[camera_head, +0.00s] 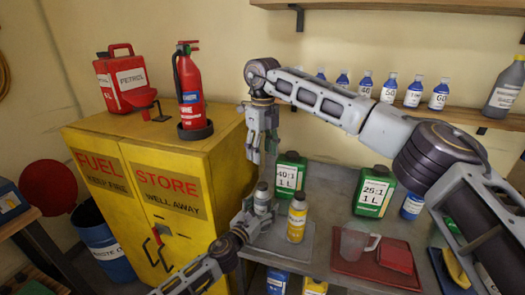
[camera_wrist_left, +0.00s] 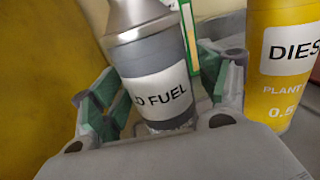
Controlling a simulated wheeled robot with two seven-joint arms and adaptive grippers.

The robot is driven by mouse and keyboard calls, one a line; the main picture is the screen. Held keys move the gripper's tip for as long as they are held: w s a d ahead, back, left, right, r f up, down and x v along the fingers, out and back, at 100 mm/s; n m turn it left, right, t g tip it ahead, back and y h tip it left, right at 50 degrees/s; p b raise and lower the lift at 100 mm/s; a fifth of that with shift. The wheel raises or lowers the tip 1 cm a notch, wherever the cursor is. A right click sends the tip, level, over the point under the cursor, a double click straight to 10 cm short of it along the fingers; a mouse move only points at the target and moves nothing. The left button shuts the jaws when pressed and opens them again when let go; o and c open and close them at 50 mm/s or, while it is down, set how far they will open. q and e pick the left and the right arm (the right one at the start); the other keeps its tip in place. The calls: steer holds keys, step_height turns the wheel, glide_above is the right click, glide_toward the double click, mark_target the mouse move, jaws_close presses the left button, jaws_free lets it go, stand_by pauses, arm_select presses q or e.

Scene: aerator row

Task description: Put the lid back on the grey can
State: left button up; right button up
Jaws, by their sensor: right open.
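The grey can (camera_head: 262,198), with a white label ending in "D FUEL", stands at the left end of the bench; it fills the middle of the left wrist view (camera_wrist_left: 155,75). My left gripper (camera_head: 250,215) is around its lower body, with a finger on each side, and appears shut on it. The can's top is cut off in the wrist view and too small in the head view to tell if a lid is on it. My right gripper (camera_head: 262,158) hangs open, pointing down, just above the can. I cannot make out a separate lid.
A yellow diesel bottle (camera_head: 297,217) stands close to the can's right. Green bottles (camera_head: 291,172) (camera_head: 374,191) stand behind and right. A red tray (camera_head: 350,264) holds a clear jug (camera_head: 354,242) and red box (camera_head: 396,255). The yellow cabinet (camera_head: 218,150) is at left.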

stand_by(0.3)
arm_select(q)
steer(key=v, duration=1.2)
stand_by(0.4)
steer(key=shift+s+a, duration=0.1)
steer(key=shift+a, duration=0.05)
stand_by(0.4)
